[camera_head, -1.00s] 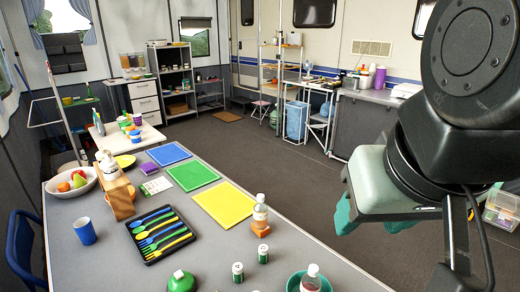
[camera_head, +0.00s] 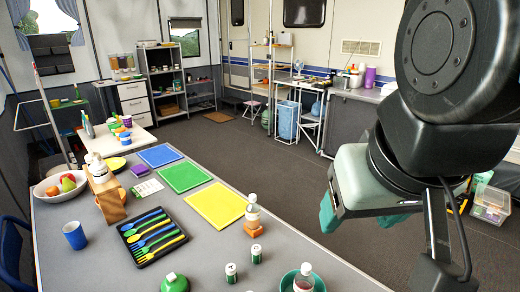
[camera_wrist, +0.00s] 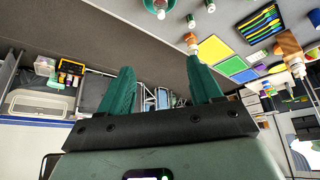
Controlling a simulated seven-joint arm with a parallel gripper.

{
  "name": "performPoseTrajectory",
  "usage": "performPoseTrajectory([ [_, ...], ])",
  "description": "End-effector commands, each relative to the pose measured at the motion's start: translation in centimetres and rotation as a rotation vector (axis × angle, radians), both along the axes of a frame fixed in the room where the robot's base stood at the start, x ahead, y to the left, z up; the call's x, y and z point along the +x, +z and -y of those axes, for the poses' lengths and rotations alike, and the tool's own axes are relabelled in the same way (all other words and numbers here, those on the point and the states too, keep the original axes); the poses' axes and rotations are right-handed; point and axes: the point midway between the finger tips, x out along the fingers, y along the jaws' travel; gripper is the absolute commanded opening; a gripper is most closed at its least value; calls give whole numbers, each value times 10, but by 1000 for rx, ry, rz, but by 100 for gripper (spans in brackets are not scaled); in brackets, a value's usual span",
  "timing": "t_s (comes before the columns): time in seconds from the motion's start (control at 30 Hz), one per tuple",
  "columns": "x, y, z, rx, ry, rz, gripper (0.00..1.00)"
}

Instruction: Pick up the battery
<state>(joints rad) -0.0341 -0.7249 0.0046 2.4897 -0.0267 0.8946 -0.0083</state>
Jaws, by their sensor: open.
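Two small upright white cylinders with green bands, which look like batteries, stand near the front of the grey table. One battery (camera_head: 231,273) is nearer, and the other battery (camera_head: 256,253) is just behind and to its right. In the wrist view they are near the top edge, one battery (camera_wrist: 191,21) and the other (camera_wrist: 209,5). My gripper (camera_head: 358,222) is over the floor to the right of the table, well apart from both. Its two teal fingers show in the wrist view (camera_wrist: 161,66), spread wide with nothing between them.
A teal bowl (camera_head: 289,279) with a bottle in it and a green round container (camera_head: 175,283) flank the batteries. A bottle on an orange block (camera_head: 253,230) stands behind. A cutlery tray (camera_head: 153,238) and coloured mats lie further left. The table's right edge is between my gripper and the batteries.

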Motion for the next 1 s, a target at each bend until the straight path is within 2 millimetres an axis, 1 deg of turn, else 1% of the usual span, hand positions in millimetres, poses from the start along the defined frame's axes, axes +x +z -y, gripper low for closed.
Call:
performPoseTrajectory([
  [0.07,11,-6,1,-48,30,-33,64],
  [0.17,34,-20,1,-148,108,-90,64],
  [0.27,63,-41,-1,-259,227,-161,64],
  [0.3,74,-51,-4,-298,281,-187,64],
  [0.37,90,-67,-8,-350,365,-226,64],
  [0.4,100,-79,-11,-382,426,-251,64],
  [0.47,115,-98,-18,-419,519,-285,64],
  [0.5,124,-112,-23,-440,584,-306,64],
  [0.57,135,-134,-32,-463,684,-336,64],
  [0.6,142,-150,-38,-473,752,-354,64],
  [0.67,150,-175,-49,-481,857,-377,64],
  [0.7,154,-192,-58,-481,928,-389,64],
  [0.77,158,-218,-71,-473,1033,-404,64],
  [0.8,160,-235,-80,-463,1101,-410,64],
  [0.9,159,-273,-102,-431,1249,-415,64],
  [1.0,155,-300,-120,-394,1360,-408,64],
])
